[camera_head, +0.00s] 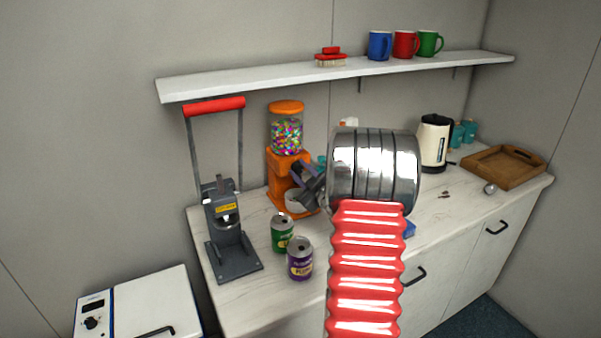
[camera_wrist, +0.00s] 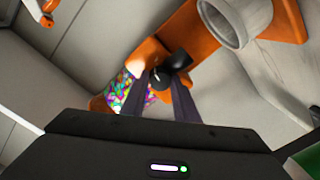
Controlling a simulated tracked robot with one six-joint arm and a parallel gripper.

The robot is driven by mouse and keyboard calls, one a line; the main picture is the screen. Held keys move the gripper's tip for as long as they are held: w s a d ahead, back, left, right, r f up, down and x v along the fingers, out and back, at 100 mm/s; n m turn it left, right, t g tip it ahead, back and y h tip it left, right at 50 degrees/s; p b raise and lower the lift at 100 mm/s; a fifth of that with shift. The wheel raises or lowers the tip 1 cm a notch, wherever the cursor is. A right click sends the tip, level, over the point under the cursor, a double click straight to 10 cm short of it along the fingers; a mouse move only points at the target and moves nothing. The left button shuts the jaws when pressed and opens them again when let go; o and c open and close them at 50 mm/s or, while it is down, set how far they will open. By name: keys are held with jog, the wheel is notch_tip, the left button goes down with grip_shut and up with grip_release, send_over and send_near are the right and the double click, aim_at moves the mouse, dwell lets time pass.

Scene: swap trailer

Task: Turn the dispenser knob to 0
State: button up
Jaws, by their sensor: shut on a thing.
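The orange candy dispenser (camera_head: 287,158) stands on the counter, with a clear jar of coloured sweets under an orange lid. In the wrist view the dispenser (camera_wrist: 190,35) appears tilted, with its sweets (camera_wrist: 130,90) at the left. My gripper (camera_head: 298,170) is at the dispenser's front. In the wrist view the dark fingers of my gripper (camera_wrist: 160,82) are closed around the black knob (camera_wrist: 176,60). The knob is partly hidden by the fingers, and I cannot read any marks or its setting.
A pale cup (camera_head: 299,201) stands at the dispenser's base. A green can (camera_head: 282,233) and a purple can (camera_head: 300,259) stand in front. A grey press with a red handle (camera_head: 214,106) is left. A shelf (camera_head: 270,79) runs above; a kettle (camera_head: 434,143) and wooden tray (camera_head: 503,167) are right.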

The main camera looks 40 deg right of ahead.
jog(key=shift+a, duration=0.15)
dwell(0.3)
jog(key=o, duration=1)
jog(key=shift+o, duration=0.2)
jog(key=v, duration=1.3)
jog(key=shift+s, duration=0.35)
